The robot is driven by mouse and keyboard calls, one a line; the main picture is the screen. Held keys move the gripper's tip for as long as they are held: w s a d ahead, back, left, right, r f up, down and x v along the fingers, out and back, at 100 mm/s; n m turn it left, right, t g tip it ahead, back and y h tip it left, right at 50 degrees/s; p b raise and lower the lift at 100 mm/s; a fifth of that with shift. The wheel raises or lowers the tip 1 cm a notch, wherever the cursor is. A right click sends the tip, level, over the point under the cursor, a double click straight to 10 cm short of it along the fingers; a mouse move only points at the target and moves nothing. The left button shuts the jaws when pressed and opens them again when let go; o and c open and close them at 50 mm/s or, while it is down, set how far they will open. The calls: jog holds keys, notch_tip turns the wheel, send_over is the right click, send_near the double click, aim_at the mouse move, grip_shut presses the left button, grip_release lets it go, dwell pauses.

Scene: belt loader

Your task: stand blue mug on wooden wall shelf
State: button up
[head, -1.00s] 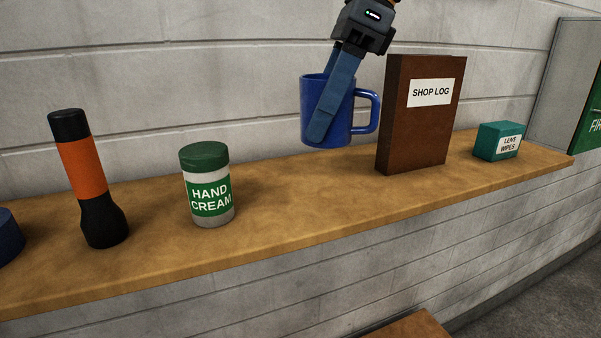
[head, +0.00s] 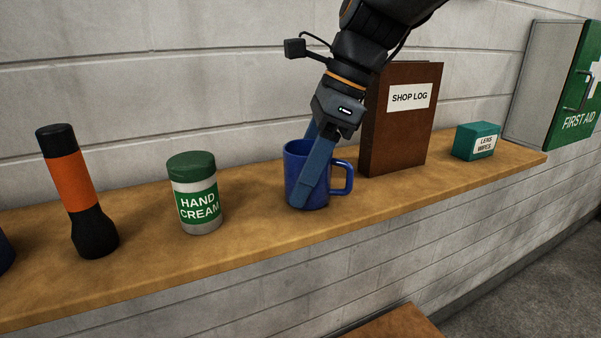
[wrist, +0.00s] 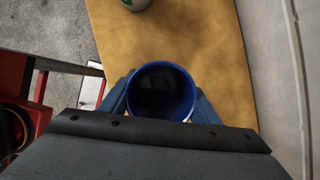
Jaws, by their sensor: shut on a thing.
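The blue mug (head: 294,172) is upright at the wooden wall shelf (head: 250,222), between the hand cream and the shop log, its handle to the right. Its base appears to be at the shelf surface; whether it touches I cannot tell for sure. My gripper (head: 308,170) reaches down from above and is shut on the mug, one blue finger across its near side. The far finger is mostly hidden. In the wrist view the mug (wrist: 161,66) shows from above, dark and empty-looking inside, between both fingers, over the shelf (wrist: 205,45).
The hand cream jar (head: 196,198) and an orange-black flashlight (head: 72,180) stand to the left. The brown shop log (head: 392,140) stands close to the right of the mug handle. The lens wipes box (head: 470,142) and first aid cabinet (head: 570,100) are farther right.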

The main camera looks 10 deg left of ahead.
jog(key=o, duration=1.3)
jog(key=b+v, duration=0.2)
jog(key=v, duration=0.9)
jog(key=shift+d+r, duration=0.1)
jog(key=shift+r, duration=0.1)
jog(key=shift+d+r, duration=0.1)
jog(key=shift+r, duration=0.25)
